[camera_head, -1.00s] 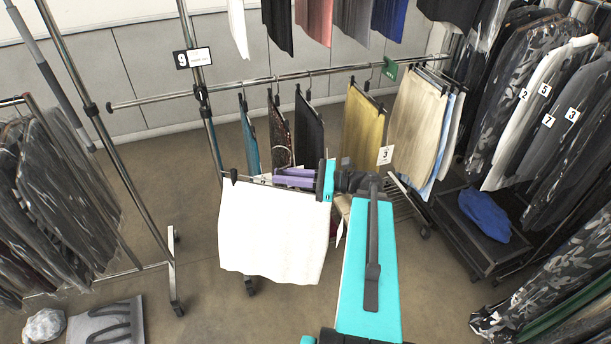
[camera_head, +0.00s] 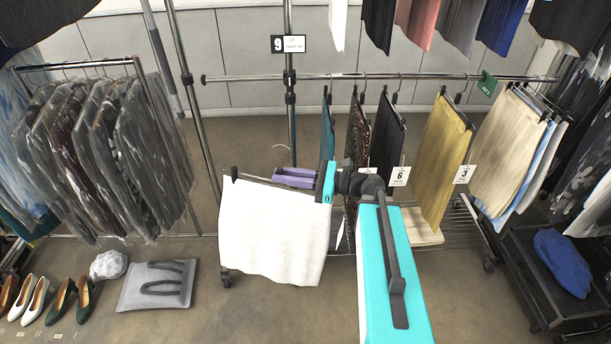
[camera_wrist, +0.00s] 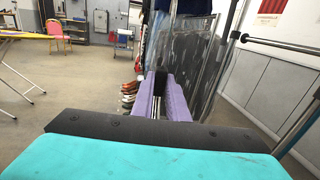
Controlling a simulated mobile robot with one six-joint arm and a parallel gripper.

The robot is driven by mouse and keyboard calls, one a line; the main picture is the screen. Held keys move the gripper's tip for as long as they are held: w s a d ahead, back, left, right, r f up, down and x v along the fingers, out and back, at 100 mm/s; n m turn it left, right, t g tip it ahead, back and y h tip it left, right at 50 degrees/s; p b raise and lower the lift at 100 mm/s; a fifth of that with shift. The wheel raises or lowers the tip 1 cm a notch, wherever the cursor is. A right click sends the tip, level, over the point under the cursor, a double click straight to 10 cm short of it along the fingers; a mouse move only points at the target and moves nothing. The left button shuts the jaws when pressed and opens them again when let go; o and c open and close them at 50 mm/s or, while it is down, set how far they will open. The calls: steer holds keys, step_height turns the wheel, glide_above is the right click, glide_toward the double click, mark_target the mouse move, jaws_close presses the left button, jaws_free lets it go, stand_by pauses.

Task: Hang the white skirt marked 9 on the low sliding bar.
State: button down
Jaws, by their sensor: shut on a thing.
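The white skirt (camera_head: 272,233) hangs from a dark clip hanger, held in front of the rack in the head view. My gripper (camera_head: 296,177), with purple fingers, is shut on the hanger near its top; the hook shows as a thin curve above it. In the wrist view my gripper (camera_wrist: 160,100) points past the rack, and the skirt is not visible there. The low sliding bar (camera_head: 245,78) runs behind and above the skirt. A black-and-white sign marked 9 (camera_head: 289,44) is on the upright at the bar's left part.
Several garments hang on the bar right of the upright, including a mustard skirt (camera_head: 443,160). The bar's left stub is bare. Plastic-covered garments (camera_head: 105,150) hang at left. Shoes (camera_head: 45,298) and a grey bag (camera_head: 157,285) lie on the floor.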

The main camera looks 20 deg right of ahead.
steer(key=x, duration=0.3)
steer(key=shift+a, duration=0.4)
steer(key=shift+w+a, duration=0.2)
steer(key=shift+w, duration=0.15)
steer(key=shift+w+d+m+t, duration=0.1)
steer(key=shift+w+m+t, duration=0.15)
steer(key=shift+m+t, duration=0.05)
steer(key=shift+w+d+f+m+t+h, duration=0.1)
steer(key=shift+w+d+m+t+h, duration=0.2)
steer(key=shift+w+t+h, duration=0.1)
steer(key=shift+s, duration=0.15)
